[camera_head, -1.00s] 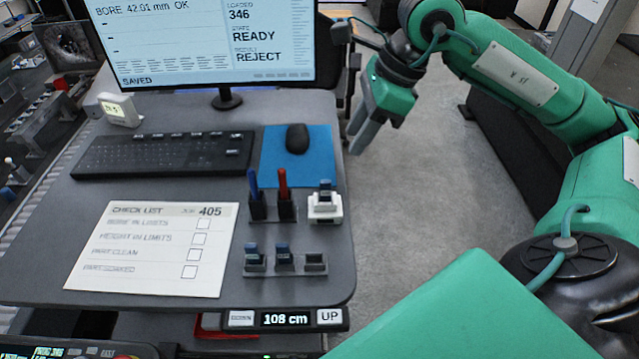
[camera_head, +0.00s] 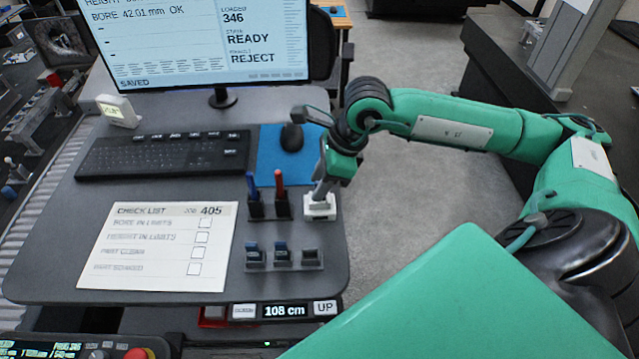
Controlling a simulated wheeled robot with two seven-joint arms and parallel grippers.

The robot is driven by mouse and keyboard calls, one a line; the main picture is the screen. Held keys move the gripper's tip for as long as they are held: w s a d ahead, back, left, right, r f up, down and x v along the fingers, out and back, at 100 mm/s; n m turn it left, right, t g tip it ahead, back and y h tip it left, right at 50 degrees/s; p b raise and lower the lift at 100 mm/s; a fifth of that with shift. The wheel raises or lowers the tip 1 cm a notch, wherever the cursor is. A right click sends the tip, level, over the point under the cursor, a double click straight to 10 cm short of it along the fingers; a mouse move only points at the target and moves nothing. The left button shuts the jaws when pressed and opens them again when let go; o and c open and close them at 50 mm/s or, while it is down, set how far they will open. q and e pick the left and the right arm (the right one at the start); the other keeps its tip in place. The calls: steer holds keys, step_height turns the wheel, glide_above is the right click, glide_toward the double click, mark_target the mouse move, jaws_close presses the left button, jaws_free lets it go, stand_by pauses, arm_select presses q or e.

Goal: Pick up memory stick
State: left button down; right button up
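Two blue-topped dark memory sticks, one on the left (camera_head: 254,249) and one in the middle (camera_head: 281,249), stand in a dark holder whose right slot (camera_head: 311,257) holds no stick. A white block (camera_head: 319,210) stands behind the holder at its right. My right gripper (camera_head: 320,198) points down at the top of this block, its fingers at or just above it. The gripper hides what stands in the block, and I cannot tell whether its fingers are open or shut. My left gripper is not in view.
A blue pen (camera_head: 252,188) and a red pen (camera_head: 280,187) stand in dark cups just left of my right gripper. A mouse (camera_head: 291,137) on a blue mat, a keyboard (camera_head: 160,156) and a checklist sheet (camera_head: 155,246) lie on the desk. A monitor (camera_head: 200,45) stands behind.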

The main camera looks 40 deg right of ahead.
steer(key=shift+f, duration=0.25)
jaws_close()
steer(key=shift+r, duration=0.2)
steer(key=shift+w+r+b, duration=0.1)
steer(key=shift+r+b, duration=0.3)
steer(key=shift+r, duration=0.25)
step_height(320, 180, up, 18)
steer(key=b, duration=0.4)
steer(key=shift+r, duration=0.2)
steer(key=shift+r, duration=0.1)
